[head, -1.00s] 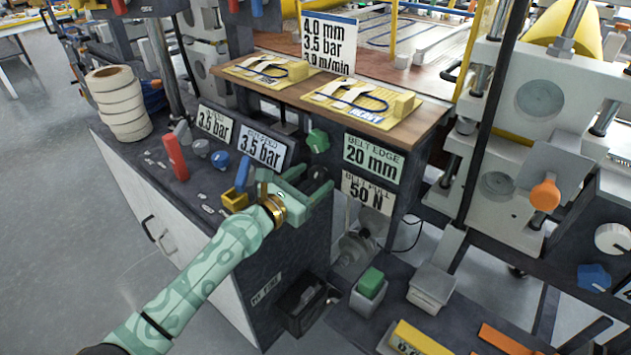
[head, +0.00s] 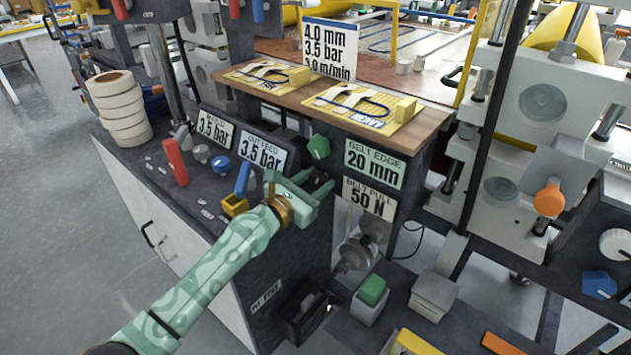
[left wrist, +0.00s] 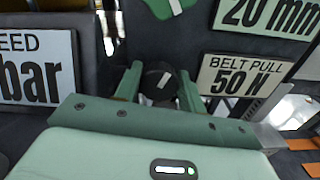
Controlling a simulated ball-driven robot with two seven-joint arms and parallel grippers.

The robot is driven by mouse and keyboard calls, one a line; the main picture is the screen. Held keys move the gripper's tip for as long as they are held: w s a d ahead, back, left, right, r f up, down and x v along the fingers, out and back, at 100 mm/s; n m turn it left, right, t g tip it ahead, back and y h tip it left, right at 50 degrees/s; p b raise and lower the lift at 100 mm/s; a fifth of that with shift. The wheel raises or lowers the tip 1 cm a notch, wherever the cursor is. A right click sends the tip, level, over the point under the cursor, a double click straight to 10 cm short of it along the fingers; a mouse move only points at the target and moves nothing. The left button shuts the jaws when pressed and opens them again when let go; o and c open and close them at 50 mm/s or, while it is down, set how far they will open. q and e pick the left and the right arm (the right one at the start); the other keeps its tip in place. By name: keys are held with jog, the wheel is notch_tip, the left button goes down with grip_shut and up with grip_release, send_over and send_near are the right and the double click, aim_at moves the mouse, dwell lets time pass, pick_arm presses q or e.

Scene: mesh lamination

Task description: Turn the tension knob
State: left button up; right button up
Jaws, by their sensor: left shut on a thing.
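A black round knob (left wrist: 160,82) with a pale mark sits on the dark panel, left of the "BELT PULL 50 N" sign (left wrist: 245,76). My left gripper (left wrist: 158,88) is shut on this knob, one green finger on each side. In the head view my left gripper (head: 316,188) reaches the panel below a green knob (head: 319,147), and its fingers largely hide the black knob. The green knob also shows at the top edge of the left wrist view (left wrist: 165,6), apart from the fingers. My right gripper is not in view.
A red lever (head: 176,162), a blue lever (head: 243,178) and a yellow block (head: 234,204) stand left of my gripper. A wooden shelf (head: 425,122) overhangs above. A green button box (head: 371,296) and a black bin (head: 303,306) are below.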

pick_arm(q)
jog(key=shift+s+d+f+m, duration=0.1)
jog(key=shift+f+m, duration=0.05)
jog(key=shift+m, duration=3.05)
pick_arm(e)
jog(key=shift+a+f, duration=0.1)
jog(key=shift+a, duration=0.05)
pick_arm(q)
jog(key=o, duration=1)
jog(key=shift+s, duration=0.2)
jog(key=p+v, duration=0.3)
jog(key=v, duration=1.3)
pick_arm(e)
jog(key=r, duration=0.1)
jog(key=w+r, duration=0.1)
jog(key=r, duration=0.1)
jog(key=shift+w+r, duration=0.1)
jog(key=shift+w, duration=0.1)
